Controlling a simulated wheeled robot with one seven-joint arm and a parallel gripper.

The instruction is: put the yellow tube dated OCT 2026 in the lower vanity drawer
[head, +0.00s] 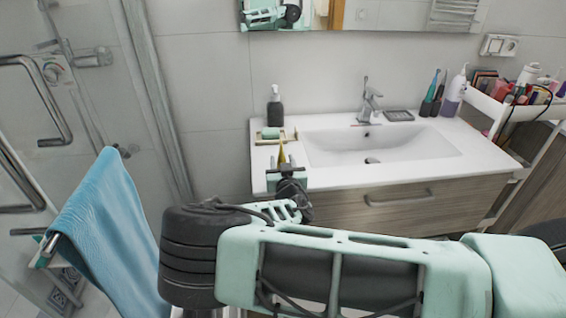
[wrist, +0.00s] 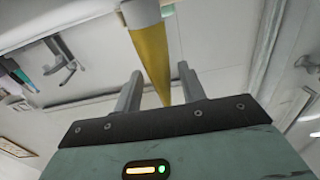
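A yellow tube (head: 282,153) with a white cap stands at the left end of the vanity counter; its printed date cannot be read. In the wrist view the yellow tube (wrist: 151,55) tapers to its thin end between the two fingers, with a gap visible on each side. My gripper (head: 285,168) is at the counter's left front, and its fingers also show in the wrist view (wrist: 160,85), apart. The vanity has a wooden drawer front (head: 370,212) with a handle, shut. My arm covers the area below it, so a lower drawer cannot be made out.
A small tray (head: 291,134) with green soap and a dark pump bottle (head: 275,108) stand behind the tube. The sink (head: 385,147) and faucet (head: 368,100) are to the right. A crowded white cart (head: 490,107) stands far right. A blue towel (head: 110,230) hangs at left.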

